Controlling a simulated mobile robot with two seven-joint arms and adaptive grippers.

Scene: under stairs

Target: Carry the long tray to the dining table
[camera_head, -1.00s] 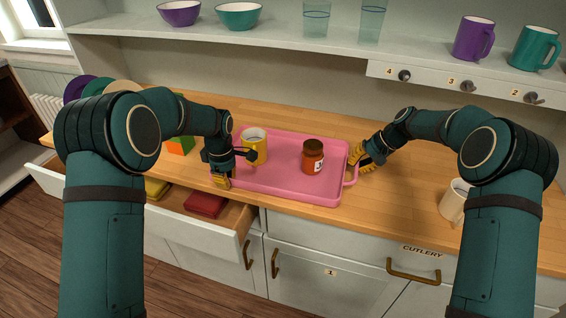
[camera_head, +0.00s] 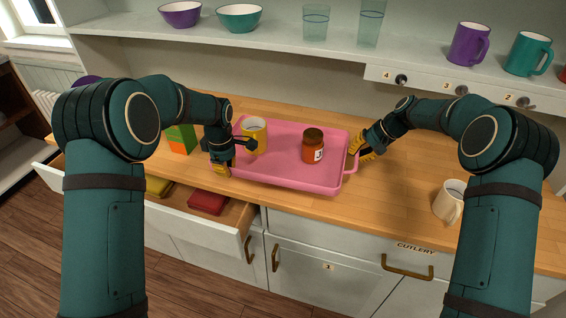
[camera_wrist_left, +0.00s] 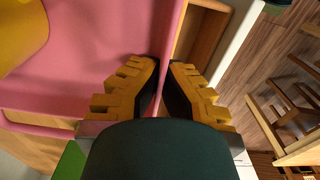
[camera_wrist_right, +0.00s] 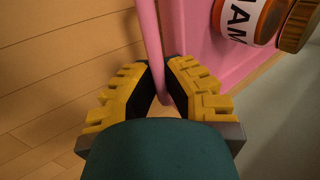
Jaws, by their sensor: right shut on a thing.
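The long pink tray (camera_head: 285,177) is held level, seemingly just above the wooden counter. A yellow mug (camera_head: 254,136) stands upright at its left end and a jam jar (camera_head: 313,147) with a brown lid right of its middle. My left gripper (camera_head: 220,171) is at the tray's left end; in the left wrist view its fingers (camera_wrist_left: 163,85) close around a thin pink part. My right gripper (camera_head: 359,152) is shut on the tray's right handle, which shows between the fingers (camera_wrist_right: 163,88) in the right wrist view.
A drawer (camera_head: 225,233) stands open below the tray's left end, with red and yellow things inside. A cream mug (camera_head: 448,202) stands on the counter at the right. Green and orange blocks (camera_head: 182,139) sit left of the tray. A shelf (camera_head: 270,38) runs above.

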